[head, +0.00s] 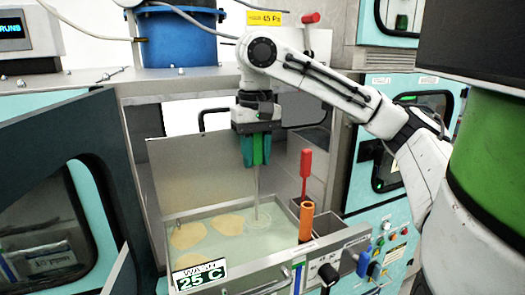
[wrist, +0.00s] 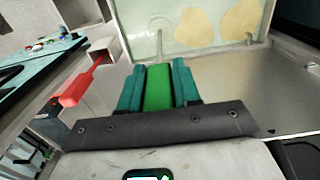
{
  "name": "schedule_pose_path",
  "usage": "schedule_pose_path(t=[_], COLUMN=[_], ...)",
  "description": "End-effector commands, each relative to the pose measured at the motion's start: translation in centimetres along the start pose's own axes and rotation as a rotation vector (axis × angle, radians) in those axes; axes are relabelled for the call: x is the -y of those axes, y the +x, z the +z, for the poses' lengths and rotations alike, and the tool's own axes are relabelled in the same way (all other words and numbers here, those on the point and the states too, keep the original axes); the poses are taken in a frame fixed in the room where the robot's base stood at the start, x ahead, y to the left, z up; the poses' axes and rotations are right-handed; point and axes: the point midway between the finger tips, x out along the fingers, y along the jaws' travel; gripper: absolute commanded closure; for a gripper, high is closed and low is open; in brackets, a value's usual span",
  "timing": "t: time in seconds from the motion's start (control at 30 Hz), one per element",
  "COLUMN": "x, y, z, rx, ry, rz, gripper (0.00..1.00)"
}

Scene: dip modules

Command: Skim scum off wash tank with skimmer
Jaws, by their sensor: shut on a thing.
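My gripper (head: 257,160) is shut on the green handle of the skimmer (wrist: 158,90). The handle points down between teal fingers, and a thin pale shaft (head: 257,190) runs from it into the wash tank (head: 215,262). At its lower end, a faint loop shows at the pale green liquid, right of the scum; its exact depth is unclear. Two patches (wrist: 195,25) also show in the wrist view.
A red-handled tool (head: 306,165) stands upright by an orange tube (head: 306,222) at the tank's right edge. An open dark door (head: 75,180) is at left. A raised panel (head: 190,165) backs the tank. A blue bucket (head: 180,35) sits above.

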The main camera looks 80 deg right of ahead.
Motion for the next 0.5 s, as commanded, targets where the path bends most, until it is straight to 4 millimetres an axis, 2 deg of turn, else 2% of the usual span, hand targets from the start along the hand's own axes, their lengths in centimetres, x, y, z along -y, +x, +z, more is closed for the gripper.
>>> schedule_pose_path(t=[0.5], x=[2.9], y=[0.0], z=[0.0], rx=[0.0], ry=[-0.002], rz=[0.0], gripper=[0.93])
